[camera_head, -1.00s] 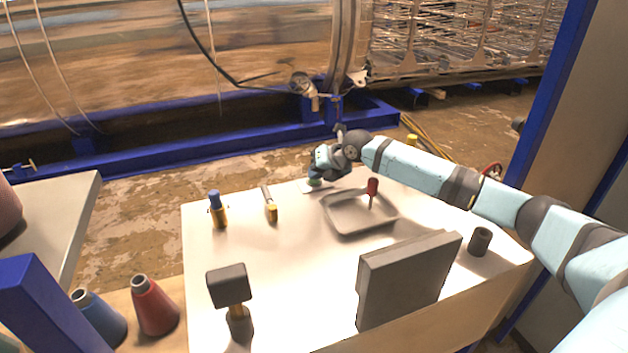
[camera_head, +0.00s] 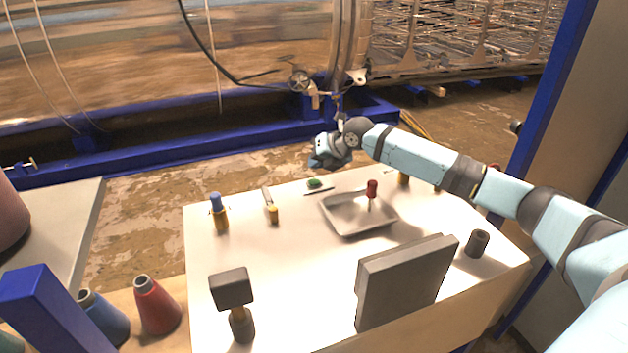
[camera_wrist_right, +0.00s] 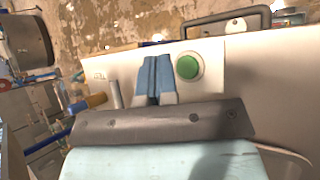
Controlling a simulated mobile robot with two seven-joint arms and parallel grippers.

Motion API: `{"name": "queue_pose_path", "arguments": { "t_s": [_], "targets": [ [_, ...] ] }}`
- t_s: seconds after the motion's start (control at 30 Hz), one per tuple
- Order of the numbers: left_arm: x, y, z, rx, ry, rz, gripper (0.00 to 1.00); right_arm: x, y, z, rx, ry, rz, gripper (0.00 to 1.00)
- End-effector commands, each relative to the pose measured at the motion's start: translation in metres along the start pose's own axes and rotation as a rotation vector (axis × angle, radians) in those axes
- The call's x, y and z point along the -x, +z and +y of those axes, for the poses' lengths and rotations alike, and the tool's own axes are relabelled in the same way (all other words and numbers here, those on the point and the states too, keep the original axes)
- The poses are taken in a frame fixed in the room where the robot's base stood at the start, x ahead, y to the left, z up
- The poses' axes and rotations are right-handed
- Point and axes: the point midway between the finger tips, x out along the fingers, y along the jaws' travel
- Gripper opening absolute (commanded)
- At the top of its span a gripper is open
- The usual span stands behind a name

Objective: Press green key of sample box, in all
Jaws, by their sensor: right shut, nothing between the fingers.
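The round green key (camera_head: 314,183) sits at the far edge of the white table, on what looks like a small pale box whose outline is hard to make out. In the right wrist view the green key (camera_wrist_right: 187,67) shows in a pale ring, just right of my fingers. My right gripper (camera_head: 316,164) is above the key and apart from it. Its blue fingers (camera_wrist_right: 157,62) are shut together and empty. My left gripper is in neither view.
A grey tray (camera_head: 340,227) with a red-handled screwdriver (camera_head: 372,188) stands right of the key. A mallet (camera_head: 231,288) and grey block (camera_head: 405,285) stand nearer.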

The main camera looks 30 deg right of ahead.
Motion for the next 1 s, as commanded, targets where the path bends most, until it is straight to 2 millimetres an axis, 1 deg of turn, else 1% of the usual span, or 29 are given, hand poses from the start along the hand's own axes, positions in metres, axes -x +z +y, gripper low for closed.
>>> {"name": "queue_pose_path", "arguments": {
  "t_s": [0.1, 0.3, 0.7, 1.0],
  "targets": [
    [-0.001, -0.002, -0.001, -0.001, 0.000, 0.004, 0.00, 0.009, 0.007, 0.007, 0.001, 0.002, -0.003, 0.00],
    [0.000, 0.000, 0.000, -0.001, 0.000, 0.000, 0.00, 0.018, 0.013, 0.014, 0.000, 0.001, 0.000, 0.00],
    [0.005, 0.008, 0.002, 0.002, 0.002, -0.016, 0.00, 0.018, 0.014, 0.014, 0.000, 0.001, 0.000, 0.00],
    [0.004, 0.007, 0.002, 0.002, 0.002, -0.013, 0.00, 0.018, 0.013, 0.013, 0.000, 0.001, 0.000, 0.00]
  ]
}}
